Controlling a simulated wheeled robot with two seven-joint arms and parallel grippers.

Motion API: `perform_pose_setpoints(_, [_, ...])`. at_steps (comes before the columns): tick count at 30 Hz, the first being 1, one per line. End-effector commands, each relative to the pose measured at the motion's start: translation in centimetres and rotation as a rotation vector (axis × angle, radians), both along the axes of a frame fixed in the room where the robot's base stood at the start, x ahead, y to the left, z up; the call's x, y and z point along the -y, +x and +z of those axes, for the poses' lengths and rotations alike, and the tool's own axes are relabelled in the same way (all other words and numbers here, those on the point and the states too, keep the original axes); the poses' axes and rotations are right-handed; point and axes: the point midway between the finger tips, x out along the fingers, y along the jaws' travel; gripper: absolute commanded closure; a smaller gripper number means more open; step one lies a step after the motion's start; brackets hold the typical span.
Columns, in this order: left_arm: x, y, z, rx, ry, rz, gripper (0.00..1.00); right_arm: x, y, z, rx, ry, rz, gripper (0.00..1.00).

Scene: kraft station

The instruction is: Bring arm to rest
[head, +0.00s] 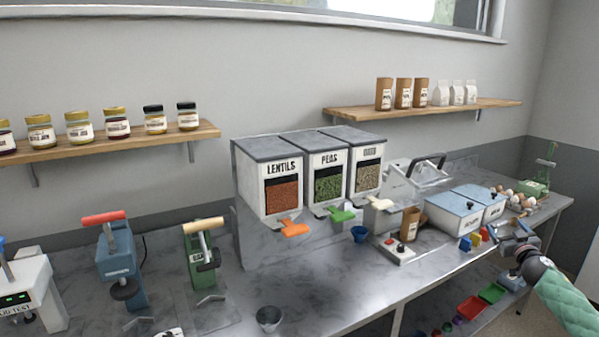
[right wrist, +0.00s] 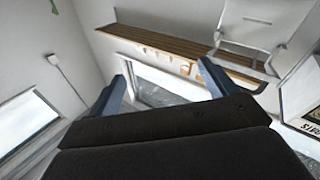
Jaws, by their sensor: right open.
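My right gripper (head: 516,240) is at the right side of the head view, over the front edge of the counter. Its arm has a green padded sleeve and comes in from the lower right. In the right wrist view the two blue-grey fingers (right wrist: 161,85) stand wide apart with nothing between them. That view looks past them at a wall, a shelf and a window frame. My left gripper is not seen in the head view.
Small coloured blocks (head: 468,241) lie near my right gripper. Coloured trays (head: 470,307) sit below the counter.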

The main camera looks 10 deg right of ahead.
Motion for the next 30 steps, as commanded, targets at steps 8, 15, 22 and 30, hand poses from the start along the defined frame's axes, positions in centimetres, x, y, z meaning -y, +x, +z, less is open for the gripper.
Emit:
perform_pose_setpoints(8, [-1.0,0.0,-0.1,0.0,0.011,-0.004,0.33,5.0,-1.6,-3.0,-0.233,-0.191,-0.291,0.15])
perform_pose_setpoints(15, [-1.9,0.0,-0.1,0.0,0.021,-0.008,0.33,7.2,-3.4,-6.3,-0.5,-0.314,-0.401,0.15])
perform_pose_setpoints(22, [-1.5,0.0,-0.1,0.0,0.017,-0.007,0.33,7.9,-4.8,-8.7,-0.695,-0.392,-0.415,0.15])
perform_pose_setpoints(30, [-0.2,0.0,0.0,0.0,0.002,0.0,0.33,6.1,-6.0,-14.2,-0.821,-0.408,-0.377,0.15])
